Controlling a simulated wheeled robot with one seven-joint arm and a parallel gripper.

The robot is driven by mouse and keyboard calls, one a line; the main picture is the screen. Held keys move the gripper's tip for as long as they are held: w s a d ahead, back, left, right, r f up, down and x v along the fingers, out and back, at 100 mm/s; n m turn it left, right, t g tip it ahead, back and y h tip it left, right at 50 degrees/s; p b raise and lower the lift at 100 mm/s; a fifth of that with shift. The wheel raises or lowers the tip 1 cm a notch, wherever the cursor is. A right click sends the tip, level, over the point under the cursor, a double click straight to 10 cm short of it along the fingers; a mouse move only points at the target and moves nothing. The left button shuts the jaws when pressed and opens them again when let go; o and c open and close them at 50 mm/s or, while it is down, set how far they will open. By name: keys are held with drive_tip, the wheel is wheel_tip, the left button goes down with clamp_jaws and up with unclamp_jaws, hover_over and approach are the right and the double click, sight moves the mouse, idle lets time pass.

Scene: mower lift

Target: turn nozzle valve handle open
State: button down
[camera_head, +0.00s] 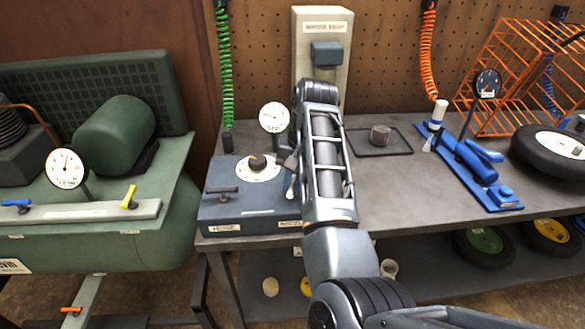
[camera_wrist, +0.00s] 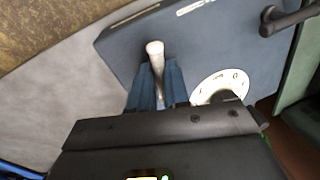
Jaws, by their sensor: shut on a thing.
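The blue-grey control box (camera_head: 225,205) stands on the bench's left end, with labels along its front edge. The nozzle valve handle (camera_wrist: 155,52) is a pale lever with a rounded end, at the box's right side. Its end shows below my gripper (camera_head: 289,168) in the head view (camera_head: 291,190). In the wrist view the two blue fingers of my gripper (camera_wrist: 158,85) are shut on the lever, whose rounded end sticks out past them. The valve's base is hidden by my gripper.
A dark hose valve handle (camera_head: 222,191) is on the box's left, near a dial knob (camera_head: 257,163). A round gauge (camera_head: 273,117) rises behind the box.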

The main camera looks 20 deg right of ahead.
drive_tip(key=shift+n+p, duration=0.95)
drive_tip(key=shift+n, duration=0.15)
drive_tip(key=c, duration=1.1)
unclamp_jaws()
drive_tip(key=shift+r, duration=0.15)
wheel_tip(320, 180, up, 7)
drive_tip(key=d+p, duration=0.1)
drive_tip(key=p, duration=0.1)
drive_tip(key=shift+d+r, duration=0.2)
